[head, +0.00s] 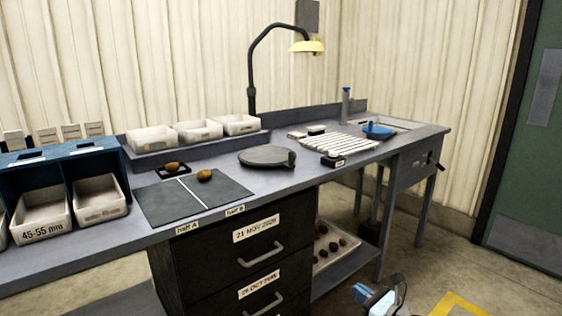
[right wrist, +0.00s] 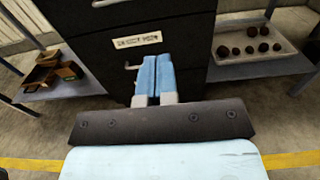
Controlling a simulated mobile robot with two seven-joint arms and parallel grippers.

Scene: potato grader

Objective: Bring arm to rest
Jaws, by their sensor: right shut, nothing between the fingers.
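My right gripper (head: 392,292) shows at the bottom of the head view, low in front of the bench and right of the dark drawer cabinet (head: 212,268). In the right wrist view its two blue fingers (right wrist: 154,78) are together with nothing between them. They point toward the cabinet front (right wrist: 190,50); whether they touch it I cannot tell. My left gripper is not in the head view.
The grey bench (head: 330,172) holds a dark mat (head: 155,205) with a potato (head: 204,175), a round dark plate (head: 266,156) and a lamp (head: 305,46). A tray of potatoes (head: 322,262) sits on the lower shelf. Open floor lies right of the bench.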

